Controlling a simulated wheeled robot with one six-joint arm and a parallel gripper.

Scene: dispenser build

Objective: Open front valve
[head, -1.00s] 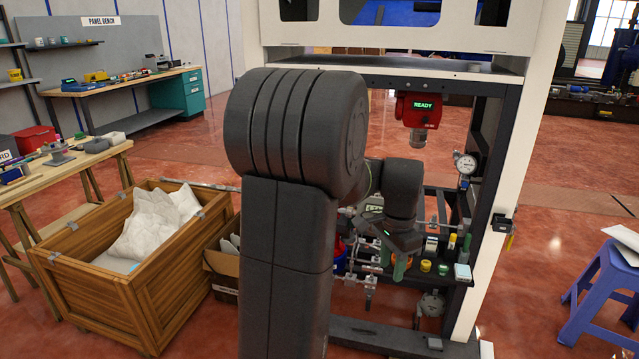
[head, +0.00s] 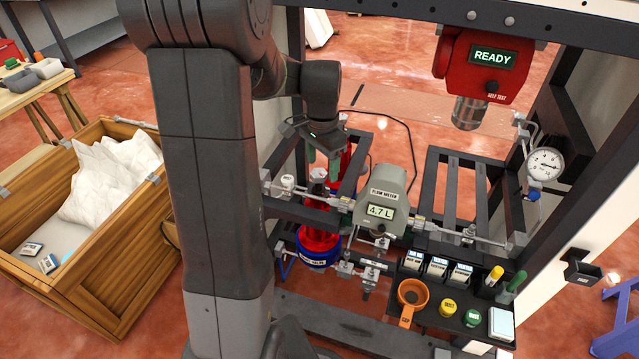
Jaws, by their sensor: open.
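No part is clearly readable as the front valve. A red fitting (head: 318,238) sits in a blue collar (head: 318,257) at the lower left of the frame; the collar's small label is too small to read surely. Small metal fittings (head: 346,268) sit on the pipework just right of it. My gripper (head: 322,160) hangs pointing down above the red fitting, left of the flow meter.
The flow meter (head: 380,196) reads 4.7 L. A red READY unit (head: 483,66) hangs at upper right, with a pressure gauge (head: 545,165) below it. A shelf (head: 430,318) holds an orange cup (head: 411,296) and small containers. A wooden crate (head: 110,255) stands left.

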